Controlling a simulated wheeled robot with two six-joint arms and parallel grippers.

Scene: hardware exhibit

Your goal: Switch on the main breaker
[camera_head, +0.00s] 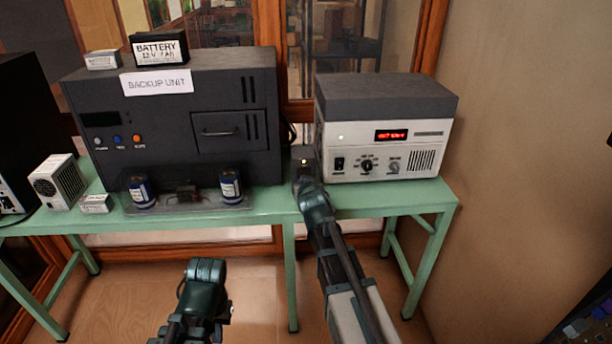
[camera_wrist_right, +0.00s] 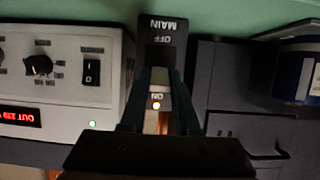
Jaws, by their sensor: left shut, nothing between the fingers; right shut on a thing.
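The main breaker (camera_wrist_right: 163,28) is a narrow dark unit with MAIN and OFF lettering, upside down in the right wrist view. Its ON mark and a glowing amber lamp show between the fingers of my right gripper (camera_wrist_right: 158,112). That gripper is shut on the breaker's switch, which the fingers partly hide. In the head view the breaker (camera_head: 303,158) stands between the two big units, with its small lamp lit, and my right arm reaches up to it. My left gripper (camera_head: 206,268) is shut and empty in front of the table, away from the breaker.
The grey power supply (camera_head: 388,100), with a lit red display and green lamp, stands close right of the breaker. The dark backup unit (camera_head: 180,100) stands left, carrying a battery (camera_head: 159,47). Blue cylinders (camera_head: 231,187) and a small white box (camera_head: 95,203) line the green table (camera_head: 260,205).

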